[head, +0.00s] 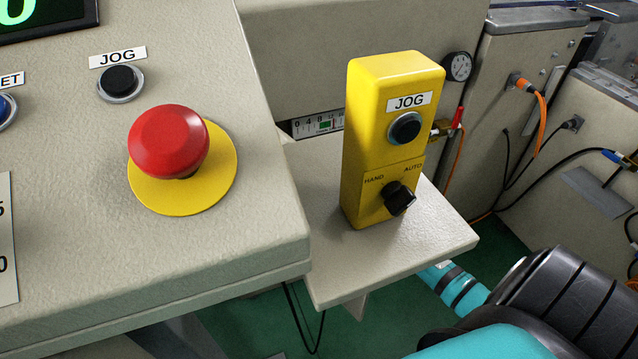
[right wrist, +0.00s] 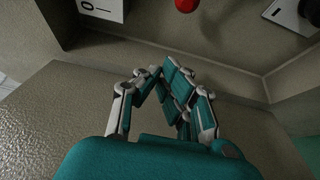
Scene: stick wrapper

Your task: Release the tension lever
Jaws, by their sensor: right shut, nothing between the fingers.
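No lever marked as the tension lever can be made out. A round red knob (right wrist: 187,4) shows at the top edge of the right wrist view, cut off by the frame. It could be a lever's end, but I cannot tell. My right gripper (right wrist: 163,74) is shut and empty, with its fingertips below the red knob in that view and apart from it. In the head view only my teal right arm shows at the lower right, and its gripper is hidden. A small red handle (head: 457,117) sits on a brass fitting behind the yellow box. My left gripper is not in view.
The yellow JOG box (head: 365,140) with its HAND/AUTO switch stands on a beige shelf (head: 440,235). A red mushroom button (head: 168,142) is on the panel at left. Beige walls surround my right gripper; a white block with a dark knob (right wrist: 308,8) is at upper right.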

